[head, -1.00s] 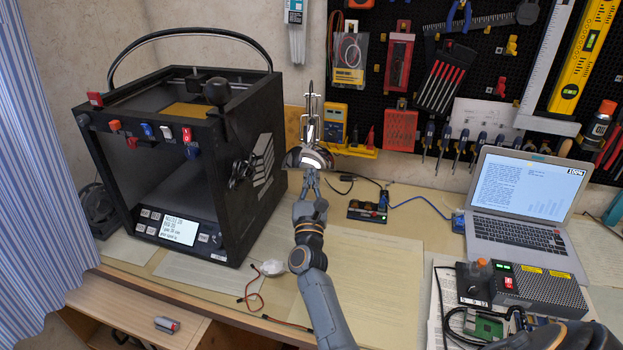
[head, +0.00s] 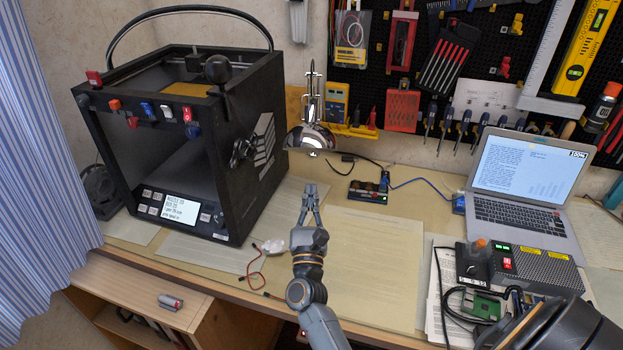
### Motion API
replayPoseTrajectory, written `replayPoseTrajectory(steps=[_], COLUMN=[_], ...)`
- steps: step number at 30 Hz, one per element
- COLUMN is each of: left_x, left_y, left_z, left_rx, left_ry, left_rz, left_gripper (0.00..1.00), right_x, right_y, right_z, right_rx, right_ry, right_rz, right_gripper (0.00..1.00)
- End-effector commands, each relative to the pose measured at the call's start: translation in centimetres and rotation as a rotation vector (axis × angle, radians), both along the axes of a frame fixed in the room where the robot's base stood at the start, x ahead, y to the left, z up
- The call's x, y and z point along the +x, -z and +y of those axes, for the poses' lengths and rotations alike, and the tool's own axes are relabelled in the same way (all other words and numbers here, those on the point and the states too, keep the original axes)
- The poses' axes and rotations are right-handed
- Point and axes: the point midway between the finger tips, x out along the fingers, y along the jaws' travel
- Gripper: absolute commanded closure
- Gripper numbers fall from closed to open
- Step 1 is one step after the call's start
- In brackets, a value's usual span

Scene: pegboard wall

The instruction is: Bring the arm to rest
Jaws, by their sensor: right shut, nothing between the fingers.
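My right gripper (head: 310,190) is in the middle of the head view, over the workbench (head: 400,205), pointing away toward the back wall. Its fingers are shut and empty. A silver lamp (head: 312,137) with a shiny domed shade is just beyond the fingertips, with a visible gap between them. The right arm reaches in from the bottom edge. My left gripper is not in view.
A black 3D printer (head: 262,165) stands left of the gripper. A small white object with wires (head: 272,247) lies left of the arm. A laptop (head: 520,175) and a power supply (head: 538,262) stand right. Bare mat (head: 375,270) lies right of the arm.

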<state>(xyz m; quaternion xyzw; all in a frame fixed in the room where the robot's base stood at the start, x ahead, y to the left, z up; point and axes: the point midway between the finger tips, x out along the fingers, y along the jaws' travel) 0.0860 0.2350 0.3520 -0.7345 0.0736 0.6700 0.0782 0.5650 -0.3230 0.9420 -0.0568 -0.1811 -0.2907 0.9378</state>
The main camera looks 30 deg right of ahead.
Motion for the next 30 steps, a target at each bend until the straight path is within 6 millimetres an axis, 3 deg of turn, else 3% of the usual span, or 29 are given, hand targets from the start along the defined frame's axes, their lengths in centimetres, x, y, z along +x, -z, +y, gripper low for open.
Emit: replayPoseTrajectory(steps=[10, 14, 19, 23, 26, 30], left_x=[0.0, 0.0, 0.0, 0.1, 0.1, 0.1], left_y=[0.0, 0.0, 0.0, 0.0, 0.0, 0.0], left_z=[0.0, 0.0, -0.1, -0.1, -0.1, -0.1], left_rx=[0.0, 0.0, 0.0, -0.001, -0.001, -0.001], left_ry=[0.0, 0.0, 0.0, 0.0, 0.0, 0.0], left_rz=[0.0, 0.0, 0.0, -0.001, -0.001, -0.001], left_gripper=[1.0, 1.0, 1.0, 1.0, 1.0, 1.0], right_x=[-0.6, -0.2, -0.5, -2.4, -5.0, -10.0], right_y=[0.3, 0.5, 2.3, 5.1, 7.9, 11.6], right_z=[0.7, 2.5, 7.5, 11.3, 13.5, 15.1], right_rx=[-0.021, -0.177, -0.648, -1.085, -1.434, -1.927], right_ry=[-0.007, -0.061, -0.201, -0.324, -0.426, -0.594], right_rz=[0.017, 0.141, 0.45, 0.668, 0.801, 0.927], right_gripper=[1.0, 1.0, 1.0, 1.0, 1.0, 1.0])
